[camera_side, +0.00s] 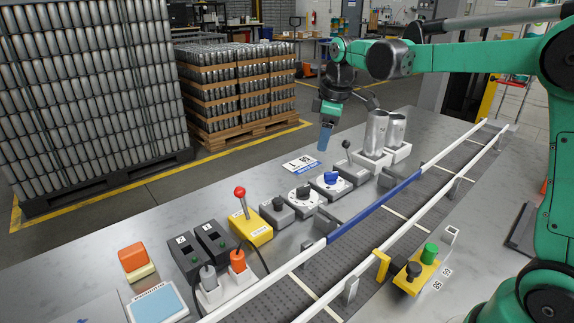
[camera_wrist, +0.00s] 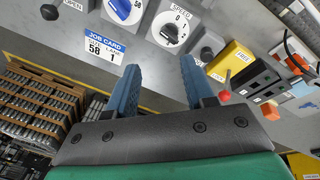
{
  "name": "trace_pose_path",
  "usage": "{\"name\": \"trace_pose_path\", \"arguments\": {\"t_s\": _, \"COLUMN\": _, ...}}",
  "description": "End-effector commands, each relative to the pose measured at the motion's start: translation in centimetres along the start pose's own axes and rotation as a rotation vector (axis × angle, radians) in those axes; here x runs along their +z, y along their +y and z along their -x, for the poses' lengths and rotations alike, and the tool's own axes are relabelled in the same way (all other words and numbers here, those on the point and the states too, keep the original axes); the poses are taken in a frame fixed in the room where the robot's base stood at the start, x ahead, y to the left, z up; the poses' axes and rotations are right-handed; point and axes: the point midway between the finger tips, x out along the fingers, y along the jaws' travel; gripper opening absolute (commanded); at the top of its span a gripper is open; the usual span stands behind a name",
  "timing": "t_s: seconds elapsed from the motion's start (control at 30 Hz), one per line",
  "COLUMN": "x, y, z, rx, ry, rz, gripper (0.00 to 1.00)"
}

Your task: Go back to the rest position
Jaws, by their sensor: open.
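My gripper (camera_side: 326,132) has blue fingers and hangs above the steel table, at the left side of the two metal cans. In the wrist view my gripper (camera_wrist: 158,80) shows its two blue fingers spread apart with nothing between them. A job card (camera_wrist: 104,46) reading 58 and 1 lies on the table near the left finger. The same job card (camera_side: 301,163) lies below and left of my gripper in the side view. No object is held.
Two cans (camera_side: 376,132) stand in white holders beside the conveyor (camera_side: 360,220). Stacked can pallets (camera_side: 236,85) stand behind.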

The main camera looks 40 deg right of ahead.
Motion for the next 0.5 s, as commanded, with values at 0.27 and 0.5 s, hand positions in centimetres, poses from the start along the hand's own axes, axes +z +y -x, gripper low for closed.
{"name": "trace_pose_path", "arguments": {"t_s": 0.27, "x": 1.9, "y": -8.1, "z": 2.9, "rx": 0.084, "ry": 0.167, "rz": -0.309, "gripper": 0.47}}
{"name": "trace_pose_path", "arguments": {"t_s": 0.5, "x": 4.4, "y": -13.7, "z": 2.0, "rx": 0.088, "ry": 0.318, "rz": -0.549, "gripper": 0.47}}
